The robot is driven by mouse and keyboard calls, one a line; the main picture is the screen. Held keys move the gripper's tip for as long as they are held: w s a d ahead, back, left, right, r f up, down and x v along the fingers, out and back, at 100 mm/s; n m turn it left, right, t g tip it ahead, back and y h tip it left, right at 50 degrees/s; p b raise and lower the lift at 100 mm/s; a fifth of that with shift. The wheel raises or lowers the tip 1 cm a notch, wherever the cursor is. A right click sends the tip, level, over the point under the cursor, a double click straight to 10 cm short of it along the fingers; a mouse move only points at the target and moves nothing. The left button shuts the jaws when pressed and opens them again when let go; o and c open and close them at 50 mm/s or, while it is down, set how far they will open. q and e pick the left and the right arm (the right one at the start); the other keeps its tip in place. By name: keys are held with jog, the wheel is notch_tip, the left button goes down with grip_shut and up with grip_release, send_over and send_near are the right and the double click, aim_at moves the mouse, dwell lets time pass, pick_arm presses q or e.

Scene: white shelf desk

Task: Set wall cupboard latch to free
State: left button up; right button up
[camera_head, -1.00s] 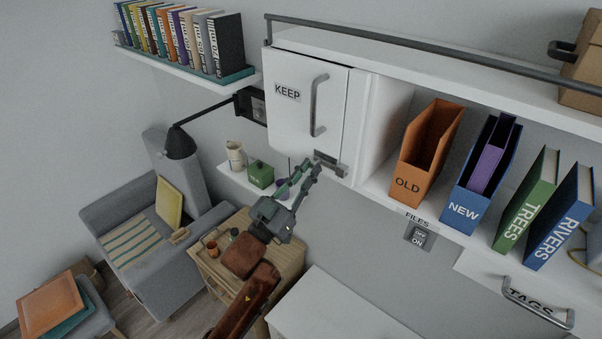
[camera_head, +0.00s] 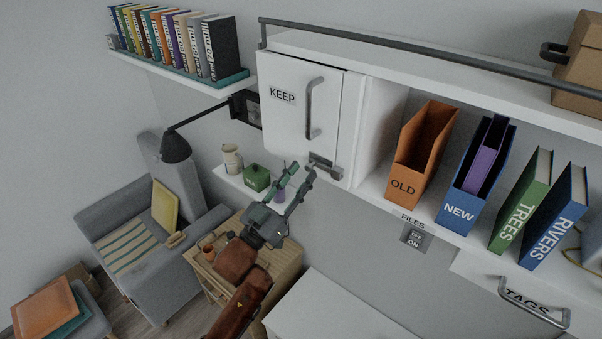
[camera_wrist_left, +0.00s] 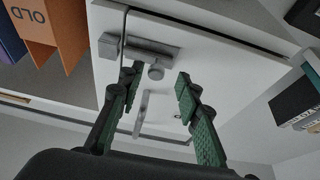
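The wall cupboard (camera_head: 290,125) has a closed white door labelled KEEP with a grey bar handle (camera_head: 313,108). The grey metal latch (camera_head: 327,166) sits at the door's lower right edge. In the left wrist view the latch (camera_wrist_left: 150,48) shows as a horizontal bar with a small round knob (camera_wrist_left: 156,72) sticking out. My left gripper (camera_head: 303,170) is open and empty just below the latch. In the left wrist view its fingertips (camera_wrist_left: 157,84) are on either side of the knob's line, apparently short of it. Whether the left finger touches the latch cannot be told. My right gripper is not in view.
The orange OLD file box (camera_head: 420,155) and blue NEW box (camera_head: 470,185) stand in the open shelf right of the cupboard. A white desk (camera_head: 330,310) lies below.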

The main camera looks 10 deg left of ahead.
pick_arm(q)
jog(key=v, duration=1.1)
